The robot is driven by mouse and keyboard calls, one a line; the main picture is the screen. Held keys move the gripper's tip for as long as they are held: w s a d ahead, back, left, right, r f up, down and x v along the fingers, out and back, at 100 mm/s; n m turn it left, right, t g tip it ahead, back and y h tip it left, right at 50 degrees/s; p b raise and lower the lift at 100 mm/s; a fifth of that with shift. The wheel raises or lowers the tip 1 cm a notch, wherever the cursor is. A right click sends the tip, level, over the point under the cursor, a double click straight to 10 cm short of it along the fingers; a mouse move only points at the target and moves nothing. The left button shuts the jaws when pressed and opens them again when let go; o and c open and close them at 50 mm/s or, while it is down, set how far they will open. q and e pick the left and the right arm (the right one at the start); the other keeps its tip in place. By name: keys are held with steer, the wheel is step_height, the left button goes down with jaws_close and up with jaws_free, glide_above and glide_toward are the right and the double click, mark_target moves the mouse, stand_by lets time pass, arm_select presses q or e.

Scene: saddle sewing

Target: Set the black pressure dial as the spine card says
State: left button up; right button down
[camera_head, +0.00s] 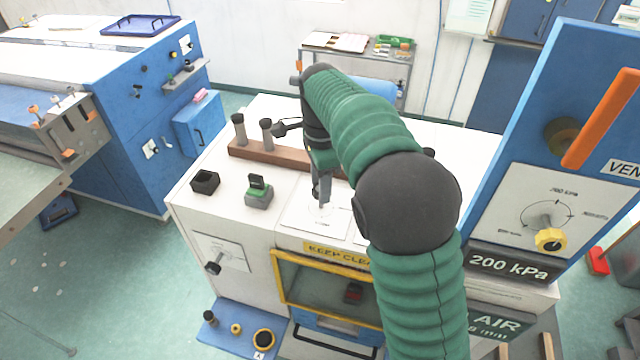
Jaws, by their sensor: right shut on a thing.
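The spine card (509,265) is black with white writing that reads 200 kPa, low on the blue column at the right. A black knob (214,267) sits on a white scale plate at the left of the machine's front. I cannot tell if it is the pressure dial. My right gripper (321,196) points down over a white plate (301,222) on the machine top. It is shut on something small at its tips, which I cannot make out. It is well apart from the black knob. My left gripper is not in view.
A kPa scale with a yellow-ended knob (549,239) and an orange lever (601,118) are on the blue column. A wooden rack (255,153), a black box (205,182) and a green-topped block (259,191) stand on the white machine top. My right arm hides its right side.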

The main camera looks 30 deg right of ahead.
steer(key=shift+d+r, duration=0.1)
steer(key=c, duration=1.1)
jaws_free()
steer(key=shift+o, duration=1.2)
steer(key=shift+w, duration=0.1)
steer(key=shift+d, duration=0.1)
step_height(320, 180, up, 8)
steer(key=shift+f+b, duration=0.1)
steer(key=shift+b, duration=0.85)
step_height(320, 180, up, 9)
steer(key=p, duration=0.1)
steer(key=shift+f+p, duration=0.2)
steer(key=shift+p, duration=0.2)
steer(key=shift+w, duration=0.1)
